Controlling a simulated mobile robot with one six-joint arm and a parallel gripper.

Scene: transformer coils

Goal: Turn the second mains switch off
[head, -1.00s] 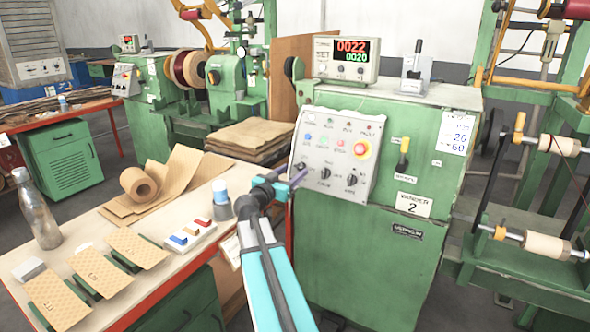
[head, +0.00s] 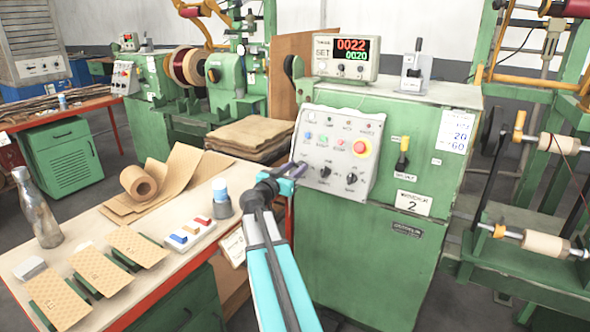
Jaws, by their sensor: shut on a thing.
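The green machine (head: 370,250) with the number 2 plate (head: 413,203) stands in the middle. A black and yellow switch (head: 402,156) is on its front, right of the grey control panel (head: 330,125); its small labels are too small to read. The panel has a row of black rotary knobs; the middle knob (head: 325,171) and right knob (head: 351,179) show. My gripper (head: 298,170) is at the panel's lower left, its purple fingers shut on the left knob, which they mostly hide. The black and yellow switch is apart from my gripper, to its right.
A red emergency button (head: 361,147) sits on the panel above the knobs. A workbench (head: 190,265) with paper rolls, pads and a bottle (head: 36,210) is at the left. A counter display (head: 346,56) stands on the machine. A winding frame (head: 520,245) is at the right.

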